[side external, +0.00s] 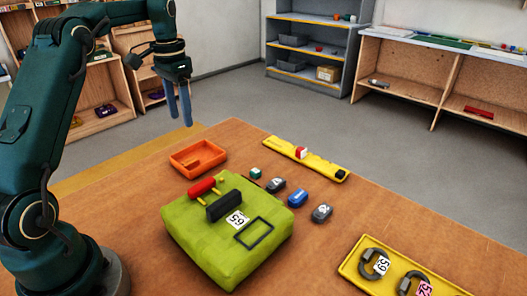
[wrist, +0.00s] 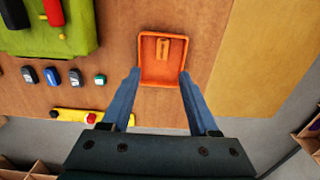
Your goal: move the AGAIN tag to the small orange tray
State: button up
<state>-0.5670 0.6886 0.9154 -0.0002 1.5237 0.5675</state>
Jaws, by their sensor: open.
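The small orange tray (side external: 198,158) lies on the wooden table behind the green bag. In the wrist view the tray (wrist: 143,62) is between and beyond my fingertips, with a small orange-brown shape (wrist: 163,49) inside it. My gripper (side external: 179,120) is open and empty, raised above the table near the tray; its two blue fingers (wrist: 160,72) are apart. I cannot read the word AGAIN on anything. Small tag-like pieces lie in a row beside the bag: a dark one (side external: 276,184), a blue one (side external: 298,197) and a grey one (side external: 321,213), with marks too small to read.
The green bag (side external: 205,250) carries a red piece (side external: 202,187), a black block (side external: 223,205) and a white number label. A teal cube (side external: 255,173) lies near it. A yellow strip (side external: 320,168) holds small items. A yellow tray (side external: 349,268) holds dark rings with labels.

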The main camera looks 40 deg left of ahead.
jog(key=s+d+r+t, duration=0.1)
jog(key=s+d+r, duration=0.2)
jog(key=d, duration=0.4)
jog(key=s+d+r+t, duration=0.2)
jog(key=s+d+r, duration=0.15)
jog(key=d, duration=0.25)
jog(key=s+d+f+t, duration=0.1)
jog(key=s+d+f, duration=0.1)
jog(key=s, duration=0.3)
jog(key=s+d+f+t, duration=0.1)
jog(key=s+d+f, duration=0.1)
jog(key=s+d, duration=0.3)
jog(key=shift+f, duration=0.3)
